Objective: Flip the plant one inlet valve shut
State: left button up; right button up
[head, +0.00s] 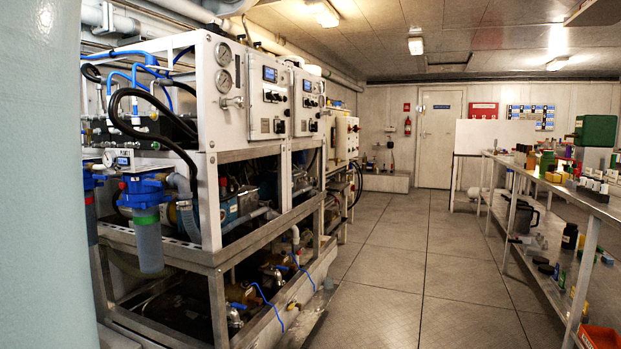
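The watermaker rack (215,257) stands on the left in the head view, a grey steel frame with white control panels (269,98). Low in its frame is a valve with a blue handle (237,307). Another blue-handled valve (279,268) sits further back. I cannot tell which of them is the plant one inlet valve, or how its handle stands. A blue filter housing (145,192) with a clear bowl hangs at the rack's near end, beside a small round gauge (108,158). Neither of my grippers is in view.
A pale blue-green surface (45,180) fills the left edge, close by. The tiled floor aisle (400,265) is clear up to the far door (438,140). A long metal bench (560,190) with bottles and tools runs along the right, with a red bin (600,337) below.

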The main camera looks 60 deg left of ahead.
aim_at(146, 181)
jog(key=u, duration=2.7)
